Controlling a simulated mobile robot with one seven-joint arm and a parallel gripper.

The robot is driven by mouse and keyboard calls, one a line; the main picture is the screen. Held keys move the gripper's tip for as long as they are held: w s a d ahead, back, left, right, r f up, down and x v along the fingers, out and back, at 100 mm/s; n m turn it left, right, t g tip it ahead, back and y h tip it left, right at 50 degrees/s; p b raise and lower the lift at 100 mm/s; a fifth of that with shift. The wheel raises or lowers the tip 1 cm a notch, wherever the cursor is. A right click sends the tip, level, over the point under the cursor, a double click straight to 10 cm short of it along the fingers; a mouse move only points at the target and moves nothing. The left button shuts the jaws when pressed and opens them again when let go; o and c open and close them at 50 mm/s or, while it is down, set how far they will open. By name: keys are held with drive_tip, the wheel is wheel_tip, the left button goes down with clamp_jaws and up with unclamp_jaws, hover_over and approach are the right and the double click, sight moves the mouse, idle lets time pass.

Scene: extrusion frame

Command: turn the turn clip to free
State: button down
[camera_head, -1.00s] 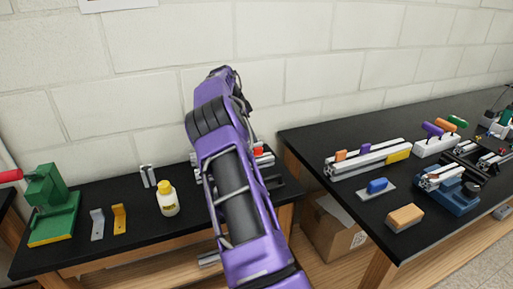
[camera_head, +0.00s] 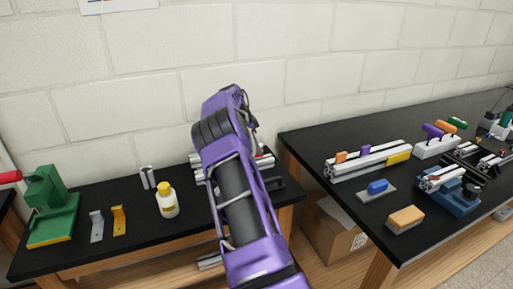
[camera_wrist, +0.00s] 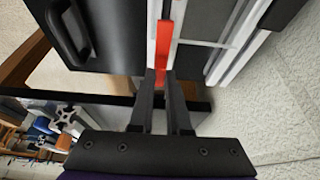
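A red strip, which looks like the turn clip (camera_wrist: 163,45), shows in the wrist view, running lengthwise along a pale rail. Its near end reaches down to the fingertips. My gripper (camera_wrist: 160,82) has its two dark fingers on either side of that end, with a narrow gap between them. I cannot tell whether the fingers press on the red piece or only stand around it. In the head view my purple arm hides my gripper and most of the frame on the left bench; light rail ends (camera_head: 197,170) show beside the arm.
A dark panel with a black handle (camera_wrist: 75,35) is close to the fingers in the wrist view. On the left bench stand a yellow-capped bottle (camera_head: 167,203), a green fixture (camera_head: 50,210) and small brackets (camera_head: 119,220). The right bench (camera_head: 330,205) holds rails and blocks.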

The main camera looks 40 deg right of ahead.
drive_tip(key=shift+n+b, duration=0.3)
drive_tip(key=shift+b, duration=0.05)
drive_tip(key=n+t+b, duration=0.1)
drive_tip(key=n, duration=0.2)
drive_tip(key=shift+s+b, duration=0.1)
drive_tip(key=shift+b, duration=0.25)
drive_tip(key=n+t, duration=0.1)
drive_tip(key=n, duration=0.1)
drive_tip(key=n+t+b, duration=0.1)
drive_tip(key=n, duration=0.1)
drive_tip(key=shift+s+y, duration=0.15)
drive_tip(key=shift+y, duration=0.15)
drive_tip(key=n+t, duration=0.1)
drive_tip(key=n, duration=0.2)
drive_tip(key=n+y, duration=0.1)
drive_tip(key=n, duration=0.1)
drive_tip(key=shift+s+d+r+n+t, duration=0.1)
drive_tip(key=shift+d+n+t, duration=0.05)
drive_tip(key=shift+n+t, duration=0.25)
drive_tip(key=n, duration=0.2)
drive_tip(key=n+y, duration=0.1)
drive_tip(key=n, duration=0.1)
drive_tip(key=shift+t+y, duration=0.3)
drive_tip(key=shift+n, duration=0.4)
drive_tip(key=c, duration=0.9)
unclamp_jaws()
